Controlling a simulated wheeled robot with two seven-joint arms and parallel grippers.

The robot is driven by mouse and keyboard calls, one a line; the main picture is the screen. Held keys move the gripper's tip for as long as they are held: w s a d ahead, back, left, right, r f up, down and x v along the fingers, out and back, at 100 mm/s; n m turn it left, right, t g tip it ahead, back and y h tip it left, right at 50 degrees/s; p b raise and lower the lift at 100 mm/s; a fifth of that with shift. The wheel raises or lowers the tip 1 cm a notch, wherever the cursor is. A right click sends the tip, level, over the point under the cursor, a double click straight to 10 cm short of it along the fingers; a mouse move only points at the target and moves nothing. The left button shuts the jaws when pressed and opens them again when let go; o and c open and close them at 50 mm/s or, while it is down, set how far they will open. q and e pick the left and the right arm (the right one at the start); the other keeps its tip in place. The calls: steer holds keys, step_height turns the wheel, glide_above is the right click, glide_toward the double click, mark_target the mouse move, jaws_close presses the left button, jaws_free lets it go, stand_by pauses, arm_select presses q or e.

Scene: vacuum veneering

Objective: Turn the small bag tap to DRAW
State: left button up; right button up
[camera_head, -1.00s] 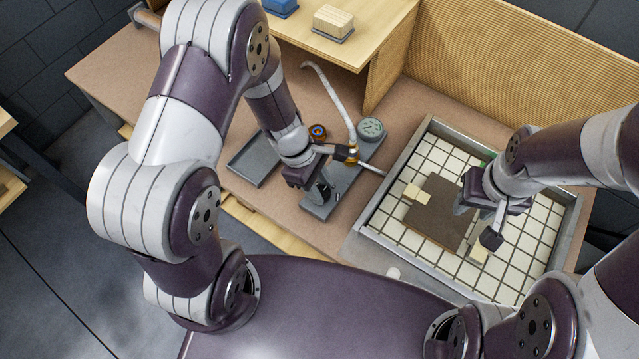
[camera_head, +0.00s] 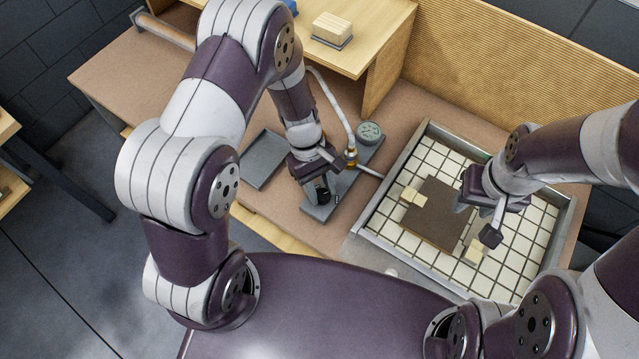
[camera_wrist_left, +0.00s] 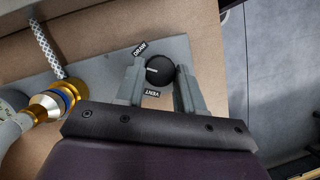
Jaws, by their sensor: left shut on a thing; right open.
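The small bag tap is a round black knob (camera_wrist_left: 155,71) with a white pointer line, on a grey plate (camera_head: 316,212). In the left wrist view the line points left, between two small labels. The upper label (camera_wrist_left: 139,48) seems to read DRAW; the lower (camera_wrist_left: 152,93) seems to read VENT, upside down. My left gripper (camera_wrist_left: 160,74) is shut on the knob, one finger on each side. In the head view this gripper (camera_head: 320,187) partly covers the tap. My right gripper (camera_head: 476,220) is open above the tiled tray, clear of the tap.
A brass fitting (camera_wrist_left: 48,104) with a hose stands close beside my left gripper. A round gauge (camera_head: 370,131) stands behind it. A shallow grey tray (camera_head: 262,160) lies to the left. The gridded tray (camera_head: 388,234) on the right holds a brown panel (camera_head: 428,217) and pale blocks.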

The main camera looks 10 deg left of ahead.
arm_select(q)
steer(key=m+y, duration=0.1)
steer(key=m, duration=0.1)
steer(key=m+g+y+p, duration=0.1)
steer(key=m, duration=0.2)
steer(key=shift+w+d+m, duration=0.15)
steer(key=shift+d+m, duration=0.05)
steer(key=shift+m, duration=0.1)
stand_by(0.4)
steer(key=o, duration=1)
steer(key=shift+r, duration=0.1)
steer(key=p+v, duration=0.2)
steer(key=v, duration=1)
steer(key=shift+w+r+p, duration=0.1)
steer(key=shift+r+p, duration=0.15)
steer(key=shift+p, duration=0.15)
